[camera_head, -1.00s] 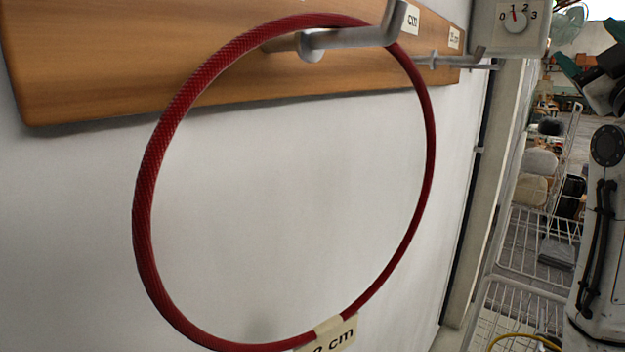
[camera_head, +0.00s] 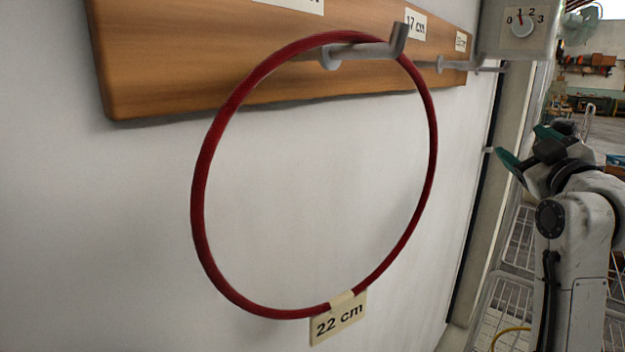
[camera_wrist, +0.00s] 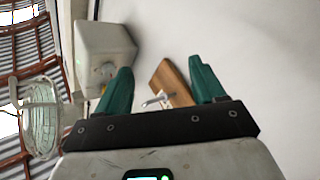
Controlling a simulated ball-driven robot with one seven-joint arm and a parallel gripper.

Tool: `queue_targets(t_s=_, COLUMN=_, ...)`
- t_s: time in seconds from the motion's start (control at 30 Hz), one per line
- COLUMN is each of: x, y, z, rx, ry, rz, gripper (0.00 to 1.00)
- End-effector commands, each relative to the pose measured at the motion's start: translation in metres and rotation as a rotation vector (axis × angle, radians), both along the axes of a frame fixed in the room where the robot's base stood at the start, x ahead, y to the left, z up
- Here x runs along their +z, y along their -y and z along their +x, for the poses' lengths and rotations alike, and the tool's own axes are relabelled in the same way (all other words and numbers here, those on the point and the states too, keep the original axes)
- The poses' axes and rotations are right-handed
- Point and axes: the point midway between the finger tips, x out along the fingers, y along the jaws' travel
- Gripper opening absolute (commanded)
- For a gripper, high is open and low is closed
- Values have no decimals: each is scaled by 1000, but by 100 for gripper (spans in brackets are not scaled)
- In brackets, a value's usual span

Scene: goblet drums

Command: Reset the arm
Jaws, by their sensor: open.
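My gripper (camera_head: 526,148) is at the right of the head view, raised in front of the wall side, with its green fingers apart. In the wrist view, the gripper (camera_wrist: 162,80) shows both green fingers spread wide with nothing between them. My white arm stands below it in the head view. No object is held. A large red ring (camera_head: 203,200) hangs on a grey metal hook (camera_head: 365,49), left of and apart from my gripper. A "22 cm" tag (camera_head: 338,319) is at the ring's bottom.
A wooden board (camera_head: 160,60) with hooks and labels is fixed to the white wall; its end (camera_wrist: 173,84) shows in the wrist view. A grey dial box (camera_head: 510,28) is beyond it, also in the wrist view (camera_wrist: 104,48). Wire racks (camera_head: 500,310) stand near my arm.

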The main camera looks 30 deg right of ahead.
Motion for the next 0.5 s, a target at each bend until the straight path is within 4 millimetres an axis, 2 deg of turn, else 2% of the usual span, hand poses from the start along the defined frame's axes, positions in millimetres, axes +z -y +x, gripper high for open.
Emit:
queue_targets(t_s=0.03, x=-28, y=-11, z=10, rx=25, ry=-40, rz=58, gripper=69)
queue_targets(t_s=0.1, x=-70, y=-29, z=21, rx=56, ry=-101, rz=145, gripper=69)
queue_targets(t_s=0.27, x=-169, y=-80, z=34, rx=116, ry=-264, rz=345, gripper=69)
queue_targets(t_s=0.3, x=-193, y=-94, z=33, rx=128, ry=-307, rz=393, gripper=69)
queue_targets(t_s=0.37, x=-228, y=-115, z=30, rx=141, ry=-376, rz=461, gripper=69)
queue_targets(t_s=0.5, x=-307, y=-168, z=10, rx=158, ry=-549, rz=612, gripper=69)
